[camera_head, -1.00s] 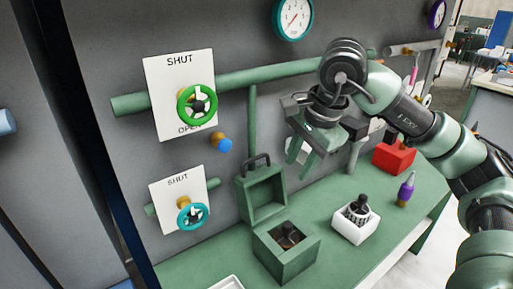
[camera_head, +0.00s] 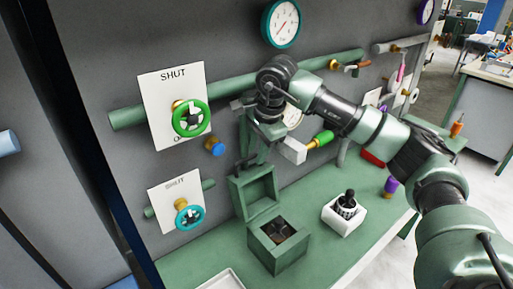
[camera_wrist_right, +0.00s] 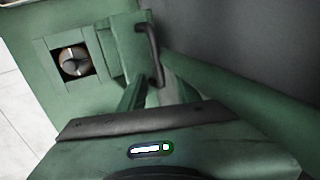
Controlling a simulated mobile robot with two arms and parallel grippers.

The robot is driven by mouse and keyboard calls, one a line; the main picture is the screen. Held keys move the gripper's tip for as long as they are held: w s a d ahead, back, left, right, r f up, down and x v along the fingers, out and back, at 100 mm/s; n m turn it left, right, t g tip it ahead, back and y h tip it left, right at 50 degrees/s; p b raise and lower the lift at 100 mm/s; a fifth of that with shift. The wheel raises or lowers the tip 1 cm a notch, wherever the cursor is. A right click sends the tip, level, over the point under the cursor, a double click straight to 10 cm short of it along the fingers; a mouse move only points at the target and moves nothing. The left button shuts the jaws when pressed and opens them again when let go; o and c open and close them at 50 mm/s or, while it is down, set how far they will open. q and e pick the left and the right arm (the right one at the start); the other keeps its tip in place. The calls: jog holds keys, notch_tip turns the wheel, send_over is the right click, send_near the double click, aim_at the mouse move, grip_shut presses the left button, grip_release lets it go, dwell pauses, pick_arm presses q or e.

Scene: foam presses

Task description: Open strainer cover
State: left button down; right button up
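The strainer is a green square box (camera_head: 280,250) on the green bench in the head view, with a dark round part inside it. Its green cover (camera_head: 257,194) stands upright at the box's back edge, swung open, with a dark handle on its upper edge. The wrist view shows the cover (camera_wrist_right: 124,45), the black handle (camera_wrist_right: 151,48) and the box opening (camera_wrist_right: 76,62). My right gripper (camera_head: 250,155) is just above the cover, close to the handle. Its fingers (camera_wrist_right: 148,92) look apart, with the handle's near end by them; contact is unclear. My left gripper is out of view.
A green valve wheel (camera_head: 190,118) and a teal wheel (camera_head: 188,215) are on the wall to the left. A green pipe (camera_head: 225,92) crosses above. A white block with a dark knob (camera_head: 344,214) stands right of the box. A white tray (camera_head: 222,280) lies in front.

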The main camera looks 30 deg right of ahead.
grip_shut()
jog(key=shift+r, duration=0.1)
dwell(1.3)
